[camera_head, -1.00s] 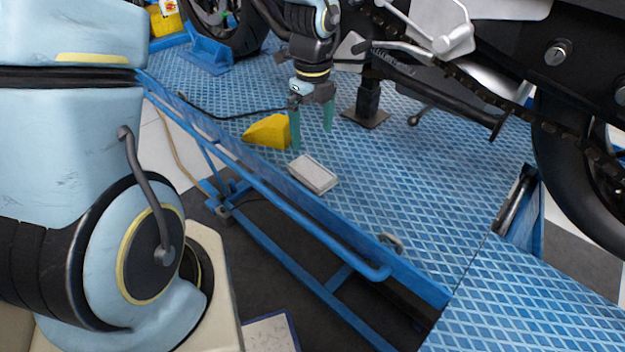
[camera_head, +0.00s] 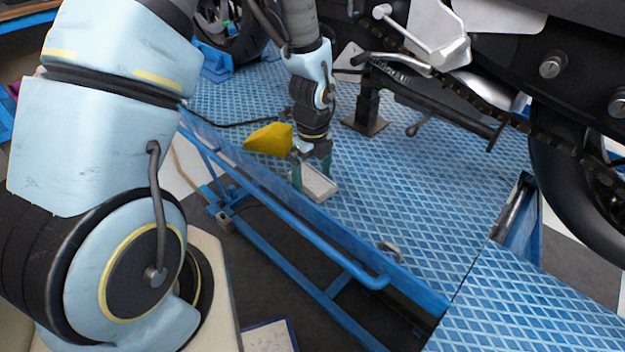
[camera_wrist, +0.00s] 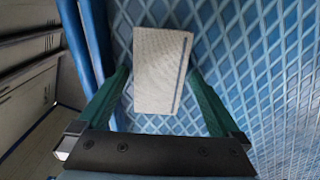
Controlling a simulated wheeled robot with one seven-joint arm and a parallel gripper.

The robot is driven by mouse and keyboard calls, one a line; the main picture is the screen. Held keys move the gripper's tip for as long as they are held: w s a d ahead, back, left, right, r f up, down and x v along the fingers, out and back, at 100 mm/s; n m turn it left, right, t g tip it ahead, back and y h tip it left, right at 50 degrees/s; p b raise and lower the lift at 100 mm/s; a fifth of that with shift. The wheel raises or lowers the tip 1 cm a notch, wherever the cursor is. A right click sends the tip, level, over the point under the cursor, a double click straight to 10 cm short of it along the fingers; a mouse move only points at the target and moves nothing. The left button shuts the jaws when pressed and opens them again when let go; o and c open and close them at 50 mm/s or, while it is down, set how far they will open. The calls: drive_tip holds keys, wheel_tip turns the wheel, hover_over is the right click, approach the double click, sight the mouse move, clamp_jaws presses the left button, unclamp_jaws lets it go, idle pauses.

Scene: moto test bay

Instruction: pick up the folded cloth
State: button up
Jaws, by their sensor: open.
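The folded cloth (camera_head: 318,184) is a small pale grey-white rectangle lying flat on the blue checkered lift platform, near its left rail. It also shows in the wrist view (camera_wrist: 160,72), between the two fingers. My gripper (camera_head: 312,176) points down with its green fingers apart, one on either side of the cloth. In the wrist view my gripper (camera_wrist: 164,88) is open, and the cloth reaches beyond the fingertips.
A yellow wedge (camera_head: 270,138) lies on the platform just left of my gripper. A blue rail (camera_head: 300,215) runs along the platform's edge. The motorcycle (camera_head: 480,60) and its stand (camera_head: 368,110) are above and to the right. The platform right of the cloth is clear.

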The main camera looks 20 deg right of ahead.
sight(313, 178)
drive_tip(key=c, duration=1.1)
wheel_tip(313, 178, up, 10)
drive_tip(key=shift+r+b, duration=0.1)
drive_tip(key=shift+b, duration=0.25)
